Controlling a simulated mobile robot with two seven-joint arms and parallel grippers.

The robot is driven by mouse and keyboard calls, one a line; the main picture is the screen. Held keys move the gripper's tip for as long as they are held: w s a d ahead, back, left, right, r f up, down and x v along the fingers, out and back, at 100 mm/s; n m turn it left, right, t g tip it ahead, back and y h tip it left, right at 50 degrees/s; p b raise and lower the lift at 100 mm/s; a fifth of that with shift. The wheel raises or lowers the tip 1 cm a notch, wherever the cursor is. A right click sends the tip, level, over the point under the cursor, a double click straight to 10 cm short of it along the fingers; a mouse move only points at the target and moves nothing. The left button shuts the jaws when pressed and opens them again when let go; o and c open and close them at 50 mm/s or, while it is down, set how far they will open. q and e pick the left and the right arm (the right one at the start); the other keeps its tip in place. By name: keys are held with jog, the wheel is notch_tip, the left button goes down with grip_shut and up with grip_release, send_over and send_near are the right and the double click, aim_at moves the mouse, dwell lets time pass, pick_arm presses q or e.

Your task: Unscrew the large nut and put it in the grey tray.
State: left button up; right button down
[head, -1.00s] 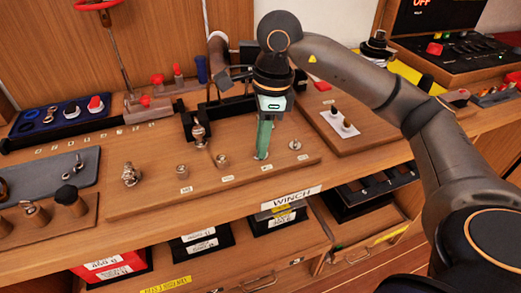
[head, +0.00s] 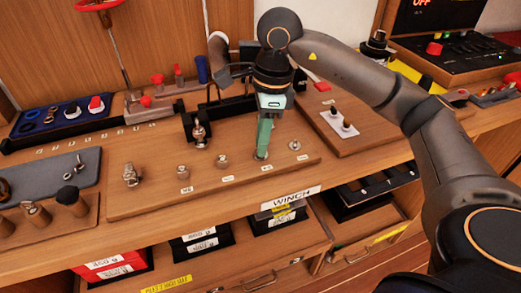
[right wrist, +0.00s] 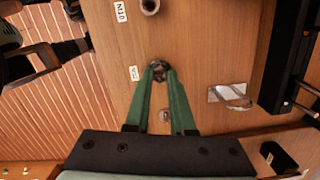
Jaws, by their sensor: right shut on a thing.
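My right gripper (head: 262,153) points down over the wooden fitting board (head: 140,205). Its green fingers are shut on a metal nut (right wrist: 158,66), which stands on the board beside a small white label. The fingers hide much of the nut in the head view, and the thread under it cannot be seen. A grey tray (head: 25,172) lies at the left on the bench, with small dark and metal parts on it. My left gripper is not in view.
Other metal fittings stand on the board: one at its left end (head: 131,175), one in the middle (head: 222,161), one at the right (head: 294,146). Behind them stands a dark clamp (head: 199,128). A blue tray (head: 65,114) and wooden pegs (head: 72,203) are at the left.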

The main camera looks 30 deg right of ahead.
jog(key=shift+r+p, duration=1.8)
jog(key=shift+r, duration=0.55)
